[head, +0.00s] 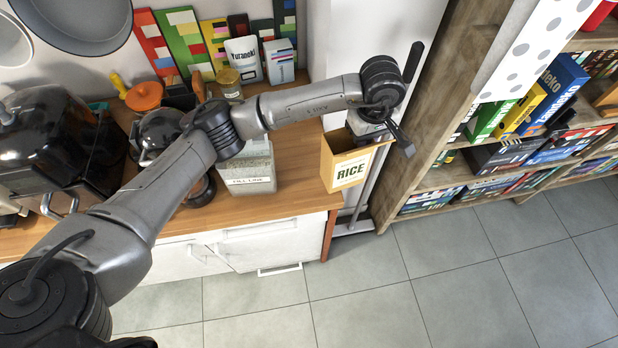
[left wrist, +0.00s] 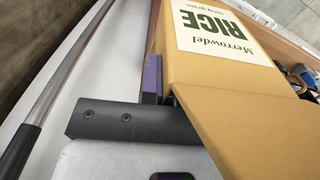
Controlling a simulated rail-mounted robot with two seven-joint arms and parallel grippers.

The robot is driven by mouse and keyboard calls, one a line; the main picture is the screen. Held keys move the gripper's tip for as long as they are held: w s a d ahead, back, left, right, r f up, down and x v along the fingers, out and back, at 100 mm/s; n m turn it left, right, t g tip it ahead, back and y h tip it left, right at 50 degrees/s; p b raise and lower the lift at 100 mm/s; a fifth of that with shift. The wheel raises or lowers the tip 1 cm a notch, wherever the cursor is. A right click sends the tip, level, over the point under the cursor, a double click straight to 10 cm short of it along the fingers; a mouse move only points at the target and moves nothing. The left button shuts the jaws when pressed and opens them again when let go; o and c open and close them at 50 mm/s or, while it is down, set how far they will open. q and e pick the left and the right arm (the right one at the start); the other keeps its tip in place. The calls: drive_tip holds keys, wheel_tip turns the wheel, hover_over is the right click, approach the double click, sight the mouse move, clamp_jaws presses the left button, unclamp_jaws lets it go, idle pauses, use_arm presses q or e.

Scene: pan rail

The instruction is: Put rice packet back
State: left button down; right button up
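The rice packet (head: 349,163) is a tan box with a white label reading "RICE". It is at the right end of the wooden counter, and I cannot tell if it rests there. My left gripper (head: 388,137) is at the packet's top right side. In the left wrist view the packet (left wrist: 240,85) fills the right side, with a dark finger with a purple pad close beside its edge. The other finger is hidden, so I cannot tell whether the gripper is closed on the packet. My right gripper is not in view.
A clear container (head: 247,170) stands on the counter (head: 300,180) left of the packet. A wooden shelf (head: 440,100) with books and boxes is at the right. Jars, books and a white packet (head: 243,58) line the back wall. The tiled floor (head: 450,270) is clear.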

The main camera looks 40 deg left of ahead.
use_arm(q)
drive_tip(key=w+a+f+n+p, duration=0.1)
drive_tip(key=a+f+p, duration=0.3)
drive_tip(key=a+f, duration=0.8)
drive_tip(key=shift+w+a+f+n, duration=0.3)
drive_tip(key=shift+a+n, duration=0.25)
drive_tip(key=shift+n, duration=0.25)
drive_tip(key=shift+f, duration=0.1)
drive_tip(key=c, duration=1.8)
unclamp_jaws()
drive_tip(key=o, duration=0.5)
drive_tip(key=shift+c, duration=0.2)
